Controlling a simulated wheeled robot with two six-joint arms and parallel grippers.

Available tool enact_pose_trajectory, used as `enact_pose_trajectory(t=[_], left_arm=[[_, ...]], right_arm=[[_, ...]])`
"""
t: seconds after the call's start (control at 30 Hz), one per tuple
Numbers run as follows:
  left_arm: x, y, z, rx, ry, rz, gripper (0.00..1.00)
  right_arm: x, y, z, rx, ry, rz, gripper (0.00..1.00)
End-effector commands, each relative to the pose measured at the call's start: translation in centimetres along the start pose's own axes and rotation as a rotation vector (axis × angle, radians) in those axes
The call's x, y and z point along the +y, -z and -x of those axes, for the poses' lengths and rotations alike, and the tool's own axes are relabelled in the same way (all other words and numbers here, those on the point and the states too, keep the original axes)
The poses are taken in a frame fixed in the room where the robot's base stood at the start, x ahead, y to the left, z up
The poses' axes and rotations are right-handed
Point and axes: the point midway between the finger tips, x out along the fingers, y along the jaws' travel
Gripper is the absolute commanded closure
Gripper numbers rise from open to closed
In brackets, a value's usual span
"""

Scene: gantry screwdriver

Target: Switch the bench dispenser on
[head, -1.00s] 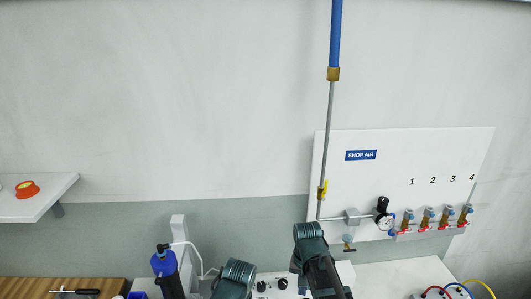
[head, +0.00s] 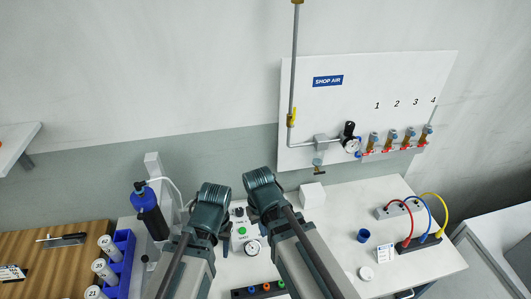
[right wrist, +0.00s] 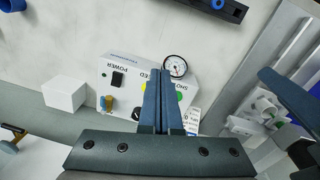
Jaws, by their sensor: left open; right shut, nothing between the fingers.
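The bench dispenser is a white box with a gauge (head: 252,247) and a green spot on its front, low in the middle of the head view and partly hidden by my arms. In the right wrist view the dispenser (right wrist: 137,68) shows the word POWER beside a black switch (right wrist: 117,79) and a small dark green dot. I cannot tell the switch's position. My right gripper (right wrist: 162,75) is shut and empty, its fingertips over the panel between switch and gauge (right wrist: 175,66). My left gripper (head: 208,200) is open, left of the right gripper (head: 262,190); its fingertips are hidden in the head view.
A blue bottle (head: 149,210) stands left of the dispenser, beside a blue rack (head: 122,262) of white-capped items. A white block (head: 312,195) is behind to the right. A shop air panel (head: 345,90) hangs on the wall. Cabled blocks (head: 420,243) lie at the right.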

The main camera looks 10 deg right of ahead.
Motion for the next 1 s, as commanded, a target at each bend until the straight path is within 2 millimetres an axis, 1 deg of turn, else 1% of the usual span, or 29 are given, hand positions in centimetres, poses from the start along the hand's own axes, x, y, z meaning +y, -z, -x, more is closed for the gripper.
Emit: enact_pose_trajectory(t=[0.03, 0.1, 0.2, 0.3, 0.4, 0.57, 0.87, 1.0], left_arm=[[-0.2, -0.1, 1.6, 0.0, 0.0, 0.0, 0.5], [-0.2, -0.1, 2.6, 0.0, 0.0, 0.0, 0.5], [-0.3, -0.2, 3.7, 0.0, 0.0, -0.001, 0.5], [-0.4, -0.3, 4.5, 0.0, 0.0, -0.001, 0.5], [-0.5, -0.3, 4.8, 0.0, 0.0, -0.001, 0.5], [-0.5, -0.3, 4.9, 0.0, 0.0, -0.001, 0.5], [-0.5, -0.3, 4.8, 0.0, 0.0, -0.001, 0.5], [-0.4, -0.3, 4.4, 0.0, 0.0, -0.001, 0.5]], right_arm=[[1.7, 1.6, 1.5, 0.018, 0.009, -0.038, 1.0], [3.6, 3.0, 2.4, 0.044, 0.022, -0.08, 1.0], [6.2, 4.6, 3.4, 0.078, 0.034, -0.134, 1.0], [8.3, 5.8, 4.0, 0.105, 0.043, -0.176, 1.0], [9.6, 6.4, 4.4, 0.122, 0.048, -0.202, 1.0], [10.2, 6.6, 4.4, 0.132, 0.05, -0.214, 1.0], [10.2, 6.6, 4.3, 0.131, 0.05, -0.213, 1.0], [10.1, 6.6, 3.9, 0.131, 0.05, -0.213, 1.0]])
